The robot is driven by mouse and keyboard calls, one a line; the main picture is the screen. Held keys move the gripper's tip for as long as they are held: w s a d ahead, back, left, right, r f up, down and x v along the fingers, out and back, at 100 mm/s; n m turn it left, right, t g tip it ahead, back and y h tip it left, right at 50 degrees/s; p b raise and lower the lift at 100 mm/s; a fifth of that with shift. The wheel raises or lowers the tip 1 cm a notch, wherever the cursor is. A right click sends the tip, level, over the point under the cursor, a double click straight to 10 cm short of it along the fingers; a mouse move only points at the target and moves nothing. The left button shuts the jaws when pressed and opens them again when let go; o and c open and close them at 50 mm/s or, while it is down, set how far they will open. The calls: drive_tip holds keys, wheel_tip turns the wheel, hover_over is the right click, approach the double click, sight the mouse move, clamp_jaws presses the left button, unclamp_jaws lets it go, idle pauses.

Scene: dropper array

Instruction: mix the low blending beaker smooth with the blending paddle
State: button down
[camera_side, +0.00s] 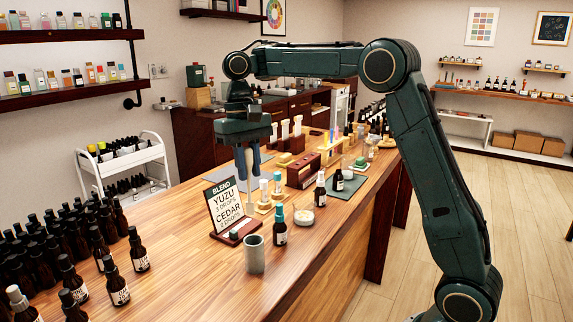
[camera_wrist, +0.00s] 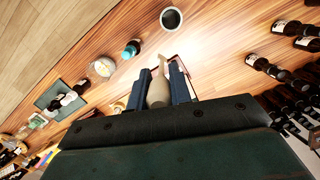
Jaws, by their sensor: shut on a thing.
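My gripper (camera_side: 248,176) is above the wooden counter, behind the blend sign, with its blue fingers pointing down. In the wrist view my gripper (camera_wrist: 164,80) is shut on a pale beige tool with a broad body (camera_wrist: 158,92) and a narrow end, which looks like the blending paddle. A low, round whitish dish (camera_side: 303,217), which looks like the low blending beaker, stands on the counter right of the gripper. It also shows in the wrist view (camera_wrist: 104,67), with pale yellowish contents. The paddle is apart from it.
A grey cup (camera_side: 254,256) stands at the front, with a teal-capped bottle (camera_side: 280,228) behind it. The blend sign (camera_side: 224,205) stands close to the gripper. Many dark bottles (camera_side: 62,240) crowd the left.

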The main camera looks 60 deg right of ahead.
drive_tip(key=s+d+r+m+t, duration=0.1)
drive_tip(key=s+d+m, duration=0.1)
drive_tip(key=d+m, duration=0.6)
drive_tip(key=s+d+r+m+t+y, duration=0.1)
drive_tip(key=s+d+m, duration=0.1)
drive_tip(key=d+m, duration=0.7)
drive_tip(key=shift+m, duration=1)
drive_tip(key=shift+f, duration=0.25)
wheel_tip(320, 180, down, 10)
drive_tip(key=shift+r, duration=0.2)
drive_tip(key=shift+f, duration=0.6)
idle(1.2)
drive_tip(key=shift+r, duration=0.1)
idle(0.5)
